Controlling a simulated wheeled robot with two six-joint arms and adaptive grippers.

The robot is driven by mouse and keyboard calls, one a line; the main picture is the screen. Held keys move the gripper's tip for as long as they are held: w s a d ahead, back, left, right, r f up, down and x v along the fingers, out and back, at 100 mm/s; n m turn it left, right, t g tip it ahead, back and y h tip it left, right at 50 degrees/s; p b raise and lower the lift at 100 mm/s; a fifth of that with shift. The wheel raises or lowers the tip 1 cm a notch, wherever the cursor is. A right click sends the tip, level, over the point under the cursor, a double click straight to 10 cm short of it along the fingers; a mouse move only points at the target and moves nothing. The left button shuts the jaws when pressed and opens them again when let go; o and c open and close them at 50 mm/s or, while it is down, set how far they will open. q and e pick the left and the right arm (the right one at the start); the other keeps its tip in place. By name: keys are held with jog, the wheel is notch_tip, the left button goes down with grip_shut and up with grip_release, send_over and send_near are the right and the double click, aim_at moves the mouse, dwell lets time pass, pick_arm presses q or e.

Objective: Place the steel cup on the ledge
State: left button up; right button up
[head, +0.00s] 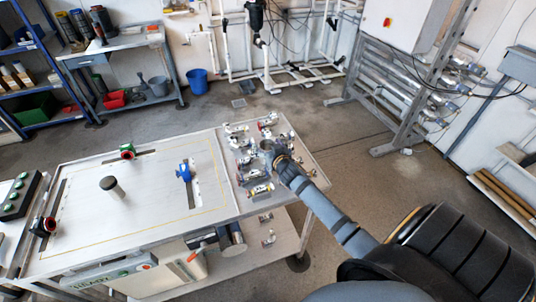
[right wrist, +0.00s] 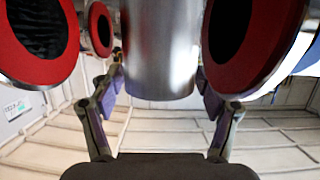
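The steel cup (right wrist: 162,50) is a smooth, shiny metal cylinder in the middle of the right wrist view. In the head view the steel cup (head: 267,145) is small, among fittings on the right part of the table. My right gripper (right wrist: 160,85) has a finger on each side of the cup, and both appear to touch its wall. In the head view my right gripper (head: 279,159) reaches in from the lower right. I cannot tell whether the cup is lifted. My left gripper is not in view. I cannot make out which surface is the ledge.
Small fittings (head: 262,189) crowd around the cup. Red-rimmed round parts (right wrist: 255,40) stand close on both sides in the wrist view. The pale table panel (head: 100,225) holds a blue valve (head: 184,172), a dark-topped post (head: 112,187) and red-and-green fittings (head: 127,152), with bare room between.

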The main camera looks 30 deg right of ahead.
jog(key=c, duration=1)
jog(key=shift+r, duration=0.35)
jog(key=s+d+r+p, duration=0.2)
jog(key=s+r+p, duration=0.1)
jog(key=s+r, duration=0.1)
jog(key=s+d+r+p, duration=0.1)
jog(key=s+r+p, duration=0.3)
jog(key=s+d+r+p, duration=0.2)
jog(key=s+r+p, duration=0.2)
jog(key=shift+s+d+r, duration=0.15)
jog(key=shift+s+d, duration=0.15)
jog(key=shift+s, duration=0.05)
